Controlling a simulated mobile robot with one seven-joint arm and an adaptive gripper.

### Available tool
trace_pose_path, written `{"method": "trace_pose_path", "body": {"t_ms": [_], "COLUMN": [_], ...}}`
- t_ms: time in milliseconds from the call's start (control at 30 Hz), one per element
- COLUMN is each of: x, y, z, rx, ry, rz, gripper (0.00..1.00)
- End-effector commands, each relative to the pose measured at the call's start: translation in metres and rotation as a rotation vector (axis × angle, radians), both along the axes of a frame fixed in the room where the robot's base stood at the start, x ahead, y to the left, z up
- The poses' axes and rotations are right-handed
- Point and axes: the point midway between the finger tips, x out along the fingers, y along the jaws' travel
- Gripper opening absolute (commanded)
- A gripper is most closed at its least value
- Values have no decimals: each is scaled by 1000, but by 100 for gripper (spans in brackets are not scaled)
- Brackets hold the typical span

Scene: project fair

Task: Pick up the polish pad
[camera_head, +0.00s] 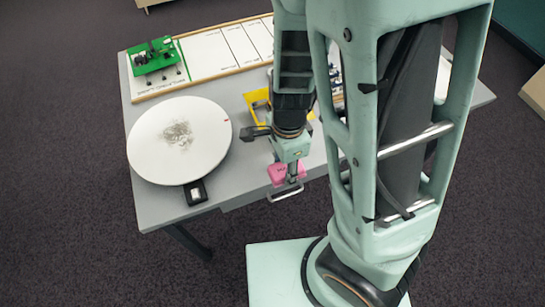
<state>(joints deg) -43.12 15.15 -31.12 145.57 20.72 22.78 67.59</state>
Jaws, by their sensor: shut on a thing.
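The polish pad appears to be the small pink block (278,174) near the table's front edge in the head view. My gripper (285,182) points down at it and is shut on it. Part of the pink block is hidden behind the gripper's fingers. I cannot tell whether the block touches the table or is held just above it.
A round white disc (150,150) with a grey smudge lies on the grey table (160,210), left of my gripper. A green piece (157,62) sits on a white board (207,55) behind. A yellow item (255,100) is partly hidden by my arm.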

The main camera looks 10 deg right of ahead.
Motion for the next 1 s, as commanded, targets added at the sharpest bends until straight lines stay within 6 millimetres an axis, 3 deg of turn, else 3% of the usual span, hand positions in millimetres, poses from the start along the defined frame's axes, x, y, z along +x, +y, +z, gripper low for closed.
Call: {"method": "trace_pose_path", "body": {"t_ms": [400,1000], "x": [-16,-34], "y": [-9,-21], "z": [-2,13], "rx": [5,1], "ry": [-4,-1], "rz": [5,2], "gripper": [16,16]}}
